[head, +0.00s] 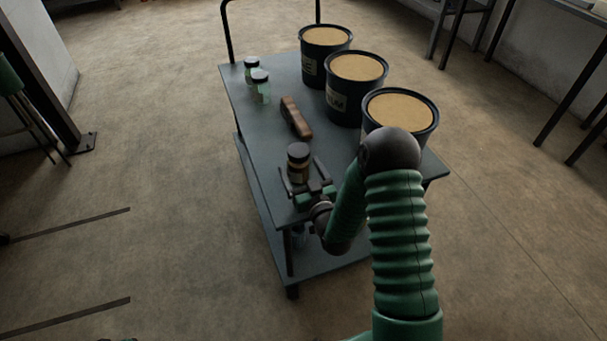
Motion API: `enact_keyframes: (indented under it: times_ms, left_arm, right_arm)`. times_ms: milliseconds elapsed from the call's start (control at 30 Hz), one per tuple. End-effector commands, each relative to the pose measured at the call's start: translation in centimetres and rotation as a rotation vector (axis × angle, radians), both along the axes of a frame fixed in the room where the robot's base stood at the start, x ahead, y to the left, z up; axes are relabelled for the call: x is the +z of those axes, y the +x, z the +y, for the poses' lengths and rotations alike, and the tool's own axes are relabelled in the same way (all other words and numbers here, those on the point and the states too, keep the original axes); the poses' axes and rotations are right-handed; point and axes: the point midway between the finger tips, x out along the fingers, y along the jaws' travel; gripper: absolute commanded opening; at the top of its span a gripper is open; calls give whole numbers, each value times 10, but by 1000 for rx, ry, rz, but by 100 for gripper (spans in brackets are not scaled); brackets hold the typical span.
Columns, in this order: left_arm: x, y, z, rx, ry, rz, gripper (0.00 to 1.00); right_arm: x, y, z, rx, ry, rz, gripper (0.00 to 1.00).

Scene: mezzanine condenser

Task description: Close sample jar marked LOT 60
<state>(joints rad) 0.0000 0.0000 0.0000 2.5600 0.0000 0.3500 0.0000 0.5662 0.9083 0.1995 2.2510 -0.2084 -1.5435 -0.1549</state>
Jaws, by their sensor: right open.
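A jar with a dark lid (298,152) and amber-brown contents stands upright near the front left edge of the trolley top. Its label is too small to read, so I cannot tell if it is LOT 60. The lid sits on top; how tight it is does not show. My right gripper (304,176) is open, with its fingers spread on either side of the jar's lower part; I cannot tell if they touch it. Two more jars with dark lids and pale green contents (261,90) (250,70) stand at the far left edge. My left gripper is not in view.
The grey trolley (262,128) has a lower shelf and a dark handle at its far end. A brown brush-like block (296,117) lies mid-top. Three dark buckets with tan tops (355,72) line the right side. Open floor (140,170) lies to the left.

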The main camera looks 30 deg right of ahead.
Motion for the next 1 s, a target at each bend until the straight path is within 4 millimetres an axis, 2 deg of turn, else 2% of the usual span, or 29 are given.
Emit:
enact_keyframes:
  times_ms: [167, 400, 533, 700, 1000]
  left_arm:
    - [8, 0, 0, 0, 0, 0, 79]
    - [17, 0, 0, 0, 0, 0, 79]
    - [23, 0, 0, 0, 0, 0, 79]
    - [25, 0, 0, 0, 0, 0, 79]
    - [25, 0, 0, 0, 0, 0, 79]
  right_arm:
    - [2, -24, 6, 1, 2, 5, 84]
    - [0, -80, 19, 1, 3, 7, 84]
    - [2, -102, 25, 1, 2, 6, 84]
    - [1, -114, 27, 1, 0, 2, 84]
    - [1, -115, 27, 0, 0, 0, 84]
